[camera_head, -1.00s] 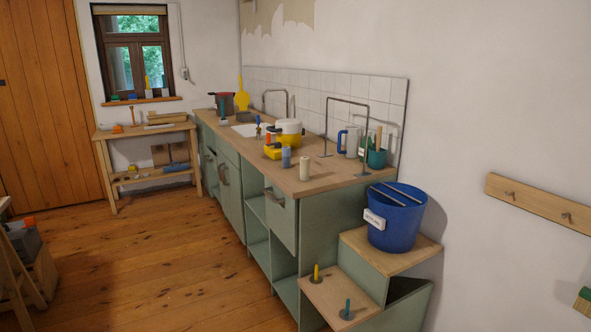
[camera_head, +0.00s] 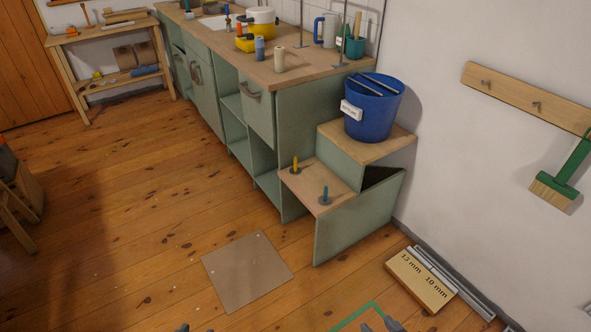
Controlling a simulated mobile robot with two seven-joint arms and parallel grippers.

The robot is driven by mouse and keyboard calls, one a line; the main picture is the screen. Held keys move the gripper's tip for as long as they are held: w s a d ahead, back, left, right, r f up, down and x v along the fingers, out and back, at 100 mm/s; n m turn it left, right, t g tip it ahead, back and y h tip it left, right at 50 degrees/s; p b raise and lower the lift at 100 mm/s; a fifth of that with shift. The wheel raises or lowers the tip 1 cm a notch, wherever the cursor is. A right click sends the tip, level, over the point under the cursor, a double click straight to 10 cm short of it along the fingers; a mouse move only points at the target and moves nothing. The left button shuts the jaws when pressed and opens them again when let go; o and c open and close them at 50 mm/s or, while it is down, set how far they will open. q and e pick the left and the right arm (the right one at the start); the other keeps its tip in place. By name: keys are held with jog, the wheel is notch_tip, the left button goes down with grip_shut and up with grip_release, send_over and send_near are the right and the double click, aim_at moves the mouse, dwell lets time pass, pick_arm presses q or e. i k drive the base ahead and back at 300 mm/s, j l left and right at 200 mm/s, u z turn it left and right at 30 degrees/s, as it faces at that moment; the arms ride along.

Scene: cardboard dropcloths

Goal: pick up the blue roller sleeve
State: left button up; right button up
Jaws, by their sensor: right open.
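A small blue cylinder that looks like the blue roller sleeve (camera_head: 259,49) stands upright on the wooden counter (camera_head: 305,82), near its front edge. A cream cylinder (camera_head: 279,60) stands just to its right and nearer to me. My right gripper (camera_head: 381,327) shows only as grey fingertips at the bottom edge; they are apart with nothing between them, far below and in front of the counter. Grey bits at the bottom edge further left seem to be my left gripper (camera_head: 183,327); too little shows to tell its state.
A blue bucket (camera_head: 372,112) stands on a stepped end unit (camera_head: 345,165) with yellow and blue upright pegs. A yellow-and-white pot (camera_head: 260,20) is behind the sleeve. A brown sheet (camera_head: 247,272) lies on the floor. A wooden block marked 13 mm and 10 mm (camera_head: 420,280) lies at right.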

aim_at(260, 41)
jog(key=z, duration=0.55)
jog(key=i+j+z, duration=0.2)
jog(key=j+z, duration=0.2)
jog(key=i+j+z, duration=0.2)
jog(key=j+z, duration=0.2)
jog(key=i+j+z, duration=0.15)
jog(key=j, duration=0.25)
jog(key=j+z, duration=0.2)
jog(key=j, duration=0.2)
jog(key=i+j, duration=0.1)
jog(key=j, duration=0.5)
jog(key=i+j+z, duration=0.1)
jog(key=j, duration=0.5)
jog(key=i+j, duration=0.1)
jog(key=j, duration=0.5)
